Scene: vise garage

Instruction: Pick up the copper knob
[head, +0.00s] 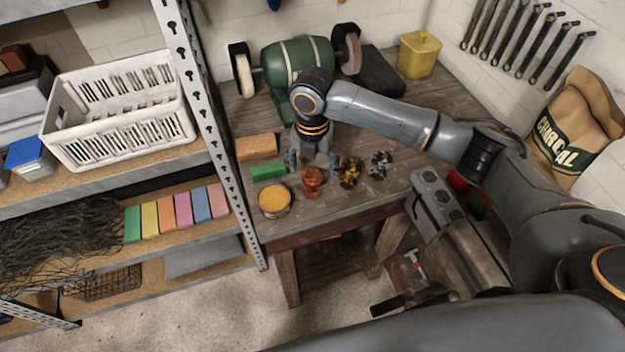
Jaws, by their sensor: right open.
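The copper knob (313,182) is a reddish-orange, rounded piece standing on the wooden workbench (390,201) near its front edge. My right gripper (313,167) points down just behind and above the knob, with its fingers spread and nothing seen between them. I cannot tell whether a fingertip touches the knob. My left gripper is not in the picture.
A yellow-topped tin (274,200) and green block (268,170) lie left of the knob. A gold-black knob (349,172) and a grey knob (380,164) lie to its right. A green bench grinder (296,62) stands behind. A metal shelf post (215,110) borders the bench's left.

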